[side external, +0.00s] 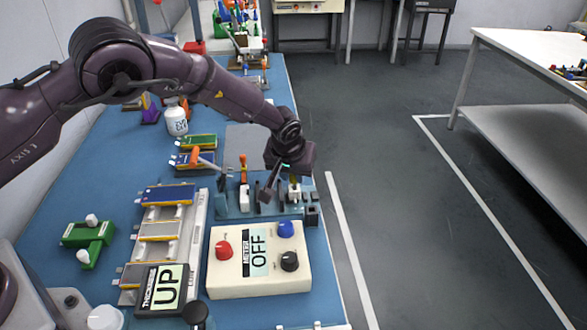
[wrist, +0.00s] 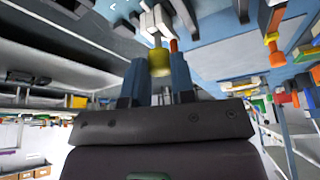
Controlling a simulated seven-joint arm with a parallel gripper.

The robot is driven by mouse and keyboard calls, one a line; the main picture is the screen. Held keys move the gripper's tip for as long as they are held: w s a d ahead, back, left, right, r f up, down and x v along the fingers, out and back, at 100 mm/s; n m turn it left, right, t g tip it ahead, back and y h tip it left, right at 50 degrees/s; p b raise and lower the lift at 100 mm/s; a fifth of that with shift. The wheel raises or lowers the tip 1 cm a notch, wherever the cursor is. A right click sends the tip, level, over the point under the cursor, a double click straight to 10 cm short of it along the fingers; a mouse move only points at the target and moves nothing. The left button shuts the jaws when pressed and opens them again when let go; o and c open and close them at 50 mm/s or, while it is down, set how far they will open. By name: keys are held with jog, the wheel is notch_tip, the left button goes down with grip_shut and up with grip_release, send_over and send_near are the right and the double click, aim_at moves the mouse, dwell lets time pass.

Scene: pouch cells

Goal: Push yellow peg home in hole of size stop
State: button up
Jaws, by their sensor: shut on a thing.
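The yellow peg (wrist: 160,62) is between the two blue-grey fingers of my gripper (wrist: 157,78) in the wrist view. My gripper is shut on it. The far end of the peg meets a pale grey and white block (wrist: 155,22), which appears to be the size stop; the hole itself is hidden and I cannot tell how deep the peg sits. In the side external view my gripper (side external: 291,176) is low over the right end of the blue-grey fixture (side external: 232,211). A white block (side external: 294,192) shows just under it, and the peg is barely visible there.
A cream meter box (side external: 258,275) reading OFF stands in front of the fixture. A rail with several pouch cells (side external: 168,230) and a black UP display (side external: 163,290) lie to the left. An orange-handled clamp (side external: 243,162) stands left of my gripper. The table edge is close on the right.

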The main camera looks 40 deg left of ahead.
jog(key=shift+f, duration=1)
jog(key=o, duration=1)
jog(key=v, duration=1.3)
